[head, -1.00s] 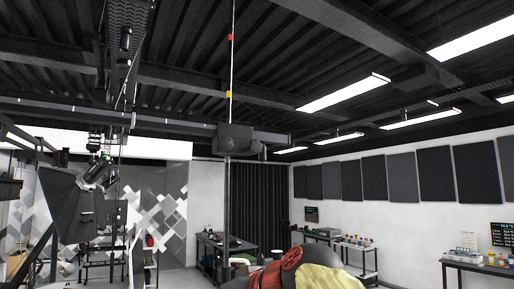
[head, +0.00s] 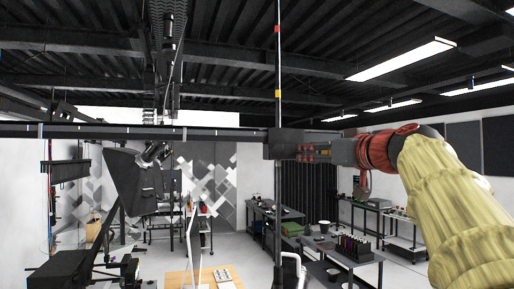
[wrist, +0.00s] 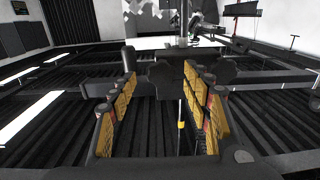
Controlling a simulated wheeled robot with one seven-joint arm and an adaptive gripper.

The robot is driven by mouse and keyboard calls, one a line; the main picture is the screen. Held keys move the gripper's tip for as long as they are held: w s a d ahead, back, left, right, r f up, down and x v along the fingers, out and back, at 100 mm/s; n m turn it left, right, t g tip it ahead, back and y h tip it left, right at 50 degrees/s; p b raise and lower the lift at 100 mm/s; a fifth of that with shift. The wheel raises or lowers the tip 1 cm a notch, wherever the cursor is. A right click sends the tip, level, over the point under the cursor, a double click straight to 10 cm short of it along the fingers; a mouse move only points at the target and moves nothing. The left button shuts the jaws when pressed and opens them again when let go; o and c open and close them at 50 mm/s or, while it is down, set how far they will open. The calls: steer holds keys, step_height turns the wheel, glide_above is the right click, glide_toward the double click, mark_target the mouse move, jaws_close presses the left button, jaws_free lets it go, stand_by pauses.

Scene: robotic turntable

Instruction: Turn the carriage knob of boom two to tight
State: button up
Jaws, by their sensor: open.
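A dark carriage block (head: 286,143) sits where a long horizontal boom (head: 120,132) meets an upright pole (head: 278,60) with red and yellow bands. I see no label telling which boom this is. My gripper (head: 308,152) points left at the right side of the carriage, its fingers close to it. The wrist view appears upside down; there my gripper (wrist: 158,78) is open, with yellow pads on both fingers. A dark lobed shape, probably the carriage knob (wrist: 166,76), shows between the fingertips. I cannot tell whether they touch it, nor its setting.
A lamp-like fixture (head: 154,153) and a dark panel (head: 124,180) are at left. A wooden table (head: 205,276) stands below. Benches with small items, including one dark bench (head: 345,255), stand behind the pole. Ceiling beams and lights are overhead.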

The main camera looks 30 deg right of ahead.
steer(key=shift+w+d+p, duration=0.2)
steer(key=shift+w+p, duration=0.15)
steer(key=shift+w, duration=0.9)
steer(key=shift+c, duration=1)
steer(key=c, duration=1)
steer(key=shift+o, duration=0.2)
